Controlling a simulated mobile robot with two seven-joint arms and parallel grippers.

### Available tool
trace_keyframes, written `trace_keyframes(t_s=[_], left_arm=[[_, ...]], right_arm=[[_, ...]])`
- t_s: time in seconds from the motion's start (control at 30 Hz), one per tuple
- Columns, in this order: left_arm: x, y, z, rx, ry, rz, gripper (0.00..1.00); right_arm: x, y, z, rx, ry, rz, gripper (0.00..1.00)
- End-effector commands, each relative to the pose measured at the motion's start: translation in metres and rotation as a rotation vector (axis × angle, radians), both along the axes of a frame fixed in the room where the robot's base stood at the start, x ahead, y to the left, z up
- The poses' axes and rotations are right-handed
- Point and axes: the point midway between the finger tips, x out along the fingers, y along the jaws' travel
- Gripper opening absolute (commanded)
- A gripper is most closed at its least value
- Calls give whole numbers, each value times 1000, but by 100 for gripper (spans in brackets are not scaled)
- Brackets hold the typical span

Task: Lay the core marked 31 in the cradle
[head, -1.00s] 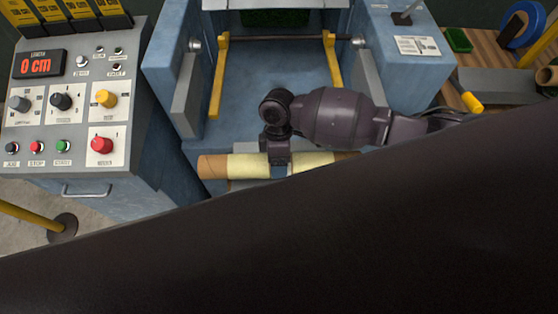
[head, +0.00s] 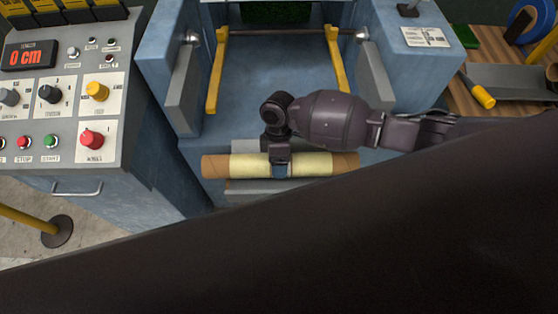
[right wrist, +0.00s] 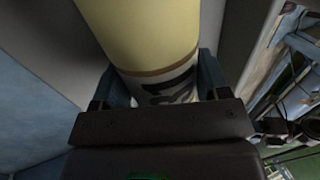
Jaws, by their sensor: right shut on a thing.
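The core is a cream tube (head: 318,163) with brown ends, lying crosswise in the head view. My right gripper (head: 281,170) is shut around its middle. In the right wrist view the core (right wrist: 142,30) runs between the fingers (right wrist: 160,90). A white band with dark marks shows there, but I cannot read the number. The core is in front of the blue machine bed (head: 270,85), near its front edge; I cannot tell whether it touches anything below. Two yellow arms (head: 217,75) and a cross bar stand farther back. Which part is the cradle is unclear. My left gripper is out of view.
A control panel (head: 60,100) reading 0 cm stands at the left. Grey plates (head: 187,90) flank the bed. A wooden bench (head: 480,100) with a yellow-handled tool (head: 482,97) is at the right. A post base (head: 57,231) stands on the floor. A large dark shape covers the lower foreground.

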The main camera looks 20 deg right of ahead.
Motion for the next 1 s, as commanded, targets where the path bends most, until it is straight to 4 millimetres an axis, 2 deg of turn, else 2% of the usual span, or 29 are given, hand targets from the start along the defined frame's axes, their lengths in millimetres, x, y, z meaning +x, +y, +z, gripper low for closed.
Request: trace_keyframes(t_s=[0.37,0.4,0.57,0.87,1.0], left_arm=[[-1,0,-2,0,1,0,43],[-2,0,-2,1,2,1,43],[-5,1,-4,0,8,2,43],[-6,1,-5,1,13,3,43],[-5,1,-4,1,11,3,43]], right_arm=[[1,0,-1,1,0,1,31],[1,0,-1,1,0,1,73],[1,0,-1,0,0,0,98],[1,-1,-1,-1,0,0,99],[5,-2,9,0,-1,0,99]])
